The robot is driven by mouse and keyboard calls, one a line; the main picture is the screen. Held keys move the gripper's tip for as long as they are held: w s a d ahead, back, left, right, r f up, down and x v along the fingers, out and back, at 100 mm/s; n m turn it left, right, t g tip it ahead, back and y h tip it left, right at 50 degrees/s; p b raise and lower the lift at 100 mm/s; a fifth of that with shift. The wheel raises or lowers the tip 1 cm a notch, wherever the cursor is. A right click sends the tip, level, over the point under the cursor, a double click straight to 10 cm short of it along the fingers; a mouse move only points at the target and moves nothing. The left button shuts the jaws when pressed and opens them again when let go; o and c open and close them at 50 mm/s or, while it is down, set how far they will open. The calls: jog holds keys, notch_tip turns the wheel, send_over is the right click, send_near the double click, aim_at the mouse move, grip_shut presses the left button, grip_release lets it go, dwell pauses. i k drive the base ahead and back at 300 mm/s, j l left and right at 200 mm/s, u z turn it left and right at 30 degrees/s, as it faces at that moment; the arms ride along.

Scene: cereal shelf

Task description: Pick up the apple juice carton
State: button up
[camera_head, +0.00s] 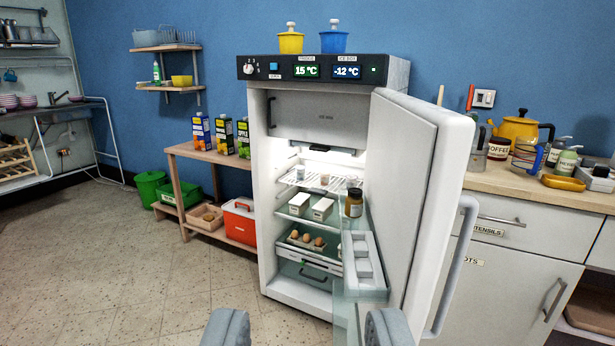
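Several juice cartons stand upright in a row on the wooden side table (200,153), left of the fridge. The rightmost carton (243,138) is dark with green and looks like the apple juice carton, though its lettering is small. The middle carton (224,136) is dark with yellow-green, and the leftmost carton (201,132) is blue with orange. My gripper (308,329) shows at the bottom edge with its two grey fingers wide apart and nothing between them. It is well short of the cartons, which lie up and to the left.
The fridge (322,108) stands in the middle with its door (415,190) swung open toward the right. A red cooler box (239,222) sits on the table's low shelf. A green bin (149,187) stands left of it. The tiled floor at left is clear.

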aim_at(242, 126)
jog(key=i+l+u, duration=0.15)
jog(key=l+u, duration=0.15)
jog(key=l, duration=0.95)
jog(key=l+u, duration=0.25)
jog(key=l, duration=1.05)
jog(key=i+j, duration=0.1)
jog(key=j, duration=0.65)
jog(key=i+j+z, duration=0.15)
jog(key=j, duration=1.35)
jog(key=i+j+z, duration=0.3)
jog(key=i+j, duration=1.05)
jog(key=i, duration=0.35)
jog(key=i+j, duration=0.2)
jog(key=i, duration=0.3)
jog(key=i+j, duration=0.2)
jog(key=i, duration=0.35)
jog(key=i+j+u, duration=0.1)
jog(key=i, duration=0.45)
jog(key=j, duration=0.1)
